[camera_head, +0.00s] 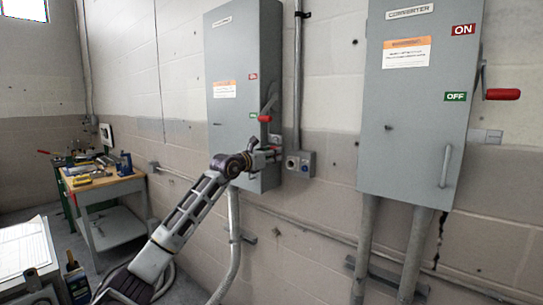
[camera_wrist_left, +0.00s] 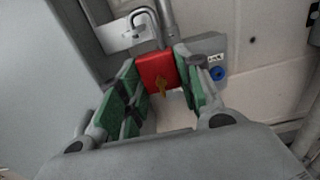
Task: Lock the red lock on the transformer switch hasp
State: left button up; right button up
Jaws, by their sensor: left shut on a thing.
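The red lock (camera_wrist_left: 158,70) is between the green-padded fingers of my left gripper (camera_wrist_left: 160,92), which is shut on its body. I cannot tell whether the shackle passes through the hasp's hole or is closed. In the head view my left gripper (camera_head: 268,156) is at the right side of the left grey switch box (camera_head: 232,125), below its red-tipped handle (camera_head: 264,118). My right gripper is not in view.
A small grey wall box with a blue round fitting (camera_head: 293,163) sits just right of the gripper. A vertical conduit (camera_head: 298,75) runs above it. A larger grey switch box (camera_head: 405,135) hangs on the right. A cluttered workbench (camera_head: 110,186) stands at the left.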

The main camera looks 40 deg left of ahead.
pick_arm(q)
jog(key=shift+f, duration=0.1)
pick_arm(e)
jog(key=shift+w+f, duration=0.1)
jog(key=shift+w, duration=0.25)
pick_arm(q)
jog(key=o, duration=0.9)
jog(key=shift+o, duration=1.4)
jog(key=shift+s+f, duration=0.1)
jog(key=shift+s+a+b, duration=0.15)
jog(key=shift+s+b, duration=1.05)
jog(key=shift+b, duration=0.05)
jog(key=shift+s+a+b, duration=0.1)
jog(key=shift+s+b, duration=1.1)
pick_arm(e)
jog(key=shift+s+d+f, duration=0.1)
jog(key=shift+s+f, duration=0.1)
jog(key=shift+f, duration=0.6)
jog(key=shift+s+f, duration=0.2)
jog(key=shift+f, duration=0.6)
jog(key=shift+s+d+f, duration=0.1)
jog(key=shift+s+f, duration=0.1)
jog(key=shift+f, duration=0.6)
